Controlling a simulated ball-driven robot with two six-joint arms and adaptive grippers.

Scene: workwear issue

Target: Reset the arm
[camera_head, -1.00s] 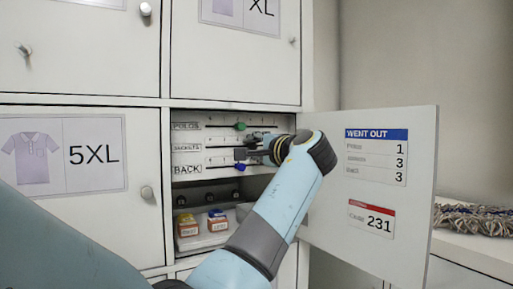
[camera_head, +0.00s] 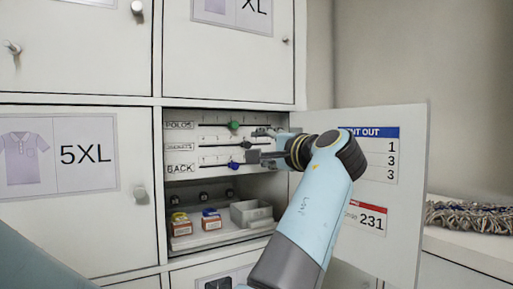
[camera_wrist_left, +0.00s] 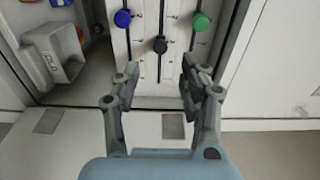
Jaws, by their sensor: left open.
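My left gripper (camera_head: 266,145) is open and empty in front of the open compartment in the head view. In the left wrist view its two fingers (camera_wrist_left: 158,82) stand apart, with nothing between them. Beyond them is the slider panel (camera_head: 208,148) with a green knob (camera_head: 234,125), a blue knob (camera_head: 233,165) and a dark knob (camera_wrist_left: 160,45). The knobs appear apart from the fingers. In the head view the gripper partly covers the panel's right side. My right gripper is not in view.
The open door (camera_head: 395,215) stands right of the compartment, behind my arm.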

